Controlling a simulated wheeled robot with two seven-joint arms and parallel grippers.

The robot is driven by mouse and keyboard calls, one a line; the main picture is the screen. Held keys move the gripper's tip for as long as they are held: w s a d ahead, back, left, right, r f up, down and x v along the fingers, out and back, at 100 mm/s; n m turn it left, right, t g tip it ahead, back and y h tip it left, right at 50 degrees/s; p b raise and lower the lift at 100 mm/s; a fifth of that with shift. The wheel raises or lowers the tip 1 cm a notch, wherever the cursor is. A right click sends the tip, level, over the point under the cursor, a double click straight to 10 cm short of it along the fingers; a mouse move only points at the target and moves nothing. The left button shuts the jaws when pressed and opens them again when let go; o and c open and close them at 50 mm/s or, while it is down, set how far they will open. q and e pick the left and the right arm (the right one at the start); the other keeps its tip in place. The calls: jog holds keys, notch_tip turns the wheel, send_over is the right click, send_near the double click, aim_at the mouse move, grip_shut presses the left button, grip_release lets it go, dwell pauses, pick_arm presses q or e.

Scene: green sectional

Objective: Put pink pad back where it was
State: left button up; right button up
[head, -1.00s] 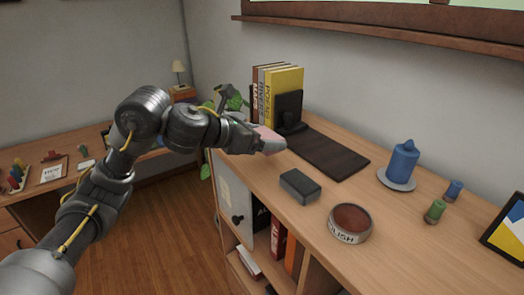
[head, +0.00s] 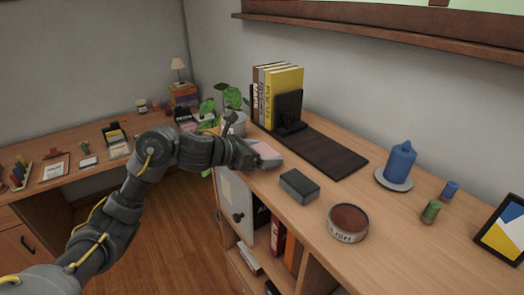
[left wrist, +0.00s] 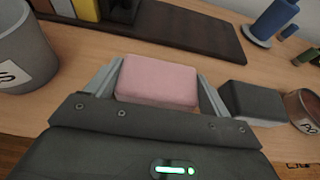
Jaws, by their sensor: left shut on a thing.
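The pink pad (head: 267,152) is a small rounded block. My left gripper (head: 258,158) is shut on it near the left edge of the shelf top, in front of the dark mat. In the left wrist view the pink pad (left wrist: 157,81) sits between the two fingers of my left gripper (left wrist: 158,88). I cannot tell whether the pad touches the wood. A dark grey block (head: 299,186) lies on the shelf top just right of the pad; it also shows in the left wrist view (left wrist: 250,104). My right gripper is not in view.
A dark mat (head: 325,153) lies behind the pad, with upright books (head: 282,95) and a black bookend at its left. A round tin (head: 348,223), a blue candle (head: 400,160) and a potted plant (head: 235,122) stand on the shelf top. A desk (head: 60,190) is at left.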

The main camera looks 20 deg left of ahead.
pick_arm(q)
jog(key=shift+f+b, duration=0.3)
jog(key=o, duration=0.7)
jog(key=shift+r, duration=0.1)
jog(key=shift+o, duration=1)
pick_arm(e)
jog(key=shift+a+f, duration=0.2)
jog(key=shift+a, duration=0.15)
pick_arm(q)
jog(key=shift+r, duration=0.15)
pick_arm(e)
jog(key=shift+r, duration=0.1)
pick_arm(q)
jog(key=shift+a+r+p, duration=0.1)
jog(key=shift+r+p, duration=0.05)
jog(key=shift+p, duration=0.2)
jog(key=b+v, duration=0.2)
jog(key=v, duration=0.9)
jog(key=shift+s+a, duration=0.15)
jog(key=shift+s, duration=0.25)
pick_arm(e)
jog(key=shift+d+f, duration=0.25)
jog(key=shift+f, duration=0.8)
